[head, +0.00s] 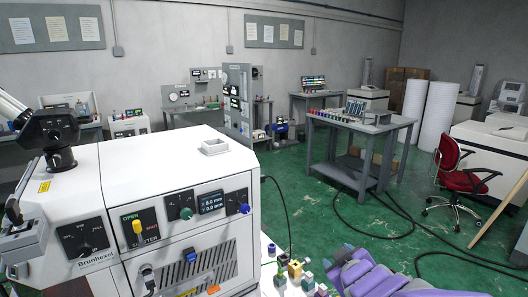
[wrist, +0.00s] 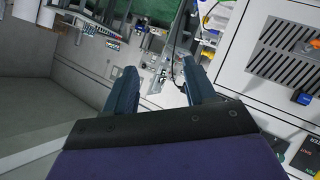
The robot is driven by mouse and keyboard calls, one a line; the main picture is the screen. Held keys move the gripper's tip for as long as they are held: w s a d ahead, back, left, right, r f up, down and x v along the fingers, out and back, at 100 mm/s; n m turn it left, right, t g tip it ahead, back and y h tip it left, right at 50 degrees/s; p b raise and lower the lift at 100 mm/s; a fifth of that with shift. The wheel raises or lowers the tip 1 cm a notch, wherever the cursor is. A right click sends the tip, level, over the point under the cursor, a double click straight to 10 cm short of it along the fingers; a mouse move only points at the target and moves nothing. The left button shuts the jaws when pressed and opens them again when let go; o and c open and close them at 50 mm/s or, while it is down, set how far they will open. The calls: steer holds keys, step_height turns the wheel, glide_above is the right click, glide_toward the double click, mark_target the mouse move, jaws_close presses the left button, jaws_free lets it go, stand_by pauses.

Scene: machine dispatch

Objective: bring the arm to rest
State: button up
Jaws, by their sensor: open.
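In the wrist view my gripper (wrist: 159,68) is open. Its two dark teal fingers stand apart, with nothing held between them. Part of my purple arm (head: 375,277) shows at the bottom right of the head view, close to the right side of a white machine (head: 190,170).
Small coloured parts (head: 294,270) lie on a light surface between the machine and my arm. A grey table (head: 372,125) with several items, a red chair (head: 457,172) and cables on the green floor (head: 330,215) stand beyond. Open floor lies in the middle.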

steer(key=s+d+f+m+g+h, duration=0.3)
steer(key=s+d+f+m+g, duration=0.1)
steer(key=s, duration=0.4)
steer(key=s+a+f+m+g+y, duration=0.1)
steer(key=s+a+g, duration=0.1)
steer(key=s, duration=0.7)
steer(key=s+a+f+m+g+y, duration=0.1)
steer(key=s+a+g, duration=0.2)
steer(key=s, duration=0.6)
steer(key=s+a+f+m+g, duration=0.1)
steer(key=s+a+g, duration=0.2)
steer(key=s, duration=0.6)
steer(key=shift+f+g+y, duration=0.2)
steer(key=shift+g+y, duration=0.2)
steer(key=shift+g, duration=0.8)
steer(key=shift+w+a, duration=0.1)
